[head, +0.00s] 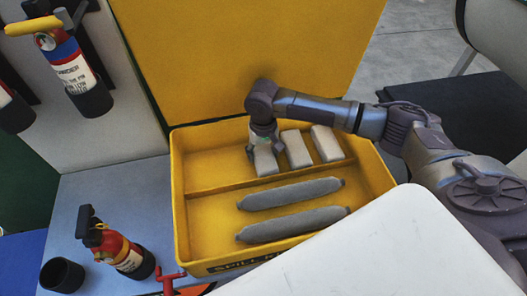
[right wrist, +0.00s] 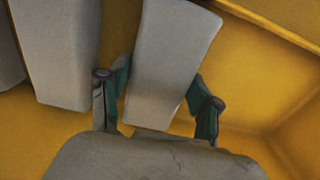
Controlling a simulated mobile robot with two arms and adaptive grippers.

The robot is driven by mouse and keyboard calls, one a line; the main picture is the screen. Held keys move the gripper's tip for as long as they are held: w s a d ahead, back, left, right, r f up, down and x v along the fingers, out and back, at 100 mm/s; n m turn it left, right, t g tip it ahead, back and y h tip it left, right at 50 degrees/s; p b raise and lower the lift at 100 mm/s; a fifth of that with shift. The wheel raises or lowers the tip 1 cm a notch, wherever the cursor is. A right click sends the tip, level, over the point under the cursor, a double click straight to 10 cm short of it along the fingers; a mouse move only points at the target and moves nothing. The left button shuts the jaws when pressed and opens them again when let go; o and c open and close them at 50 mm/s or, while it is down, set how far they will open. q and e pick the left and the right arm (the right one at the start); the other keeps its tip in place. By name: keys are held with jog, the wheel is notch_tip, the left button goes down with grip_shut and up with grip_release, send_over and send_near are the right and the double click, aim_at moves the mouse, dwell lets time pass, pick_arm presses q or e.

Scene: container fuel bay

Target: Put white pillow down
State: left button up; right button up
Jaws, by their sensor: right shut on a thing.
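A white pillow (head: 265,160) is at the left of the far compartment of the yellow spill bin (head: 182,215). My right gripper (head: 262,136) reaches down over it and is shut on it. In the right wrist view, the pillow (right wrist: 175,58) lies between the two fingers (right wrist: 158,100), with yellow bin walls close by. Whether its underside touches the bin floor I cannot tell. Two more white pillows, one in the middle (head: 296,149) and one at the right (head: 327,144), lie beside it in the same compartment. My left gripper is not in view.
Two grey socks, one far (head: 290,193) and one near (head: 293,224), lie in the near compartment behind a yellow divider (head: 230,184). The raised yellow lid (head: 240,50) stands behind. A fire extinguisher (head: 118,250) and black cup (head: 62,275) are left of the bin.

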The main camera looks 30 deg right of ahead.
aim_at(264, 153)
jog(key=shift+f, duration=0.1)
jog(key=o, duration=1.1)
jog(key=shift+o, duration=0.2)
notch_tip(264, 153, up, 12)
jog(key=shift+b, duration=0.3)
jog(key=shift+s, duration=0.1)
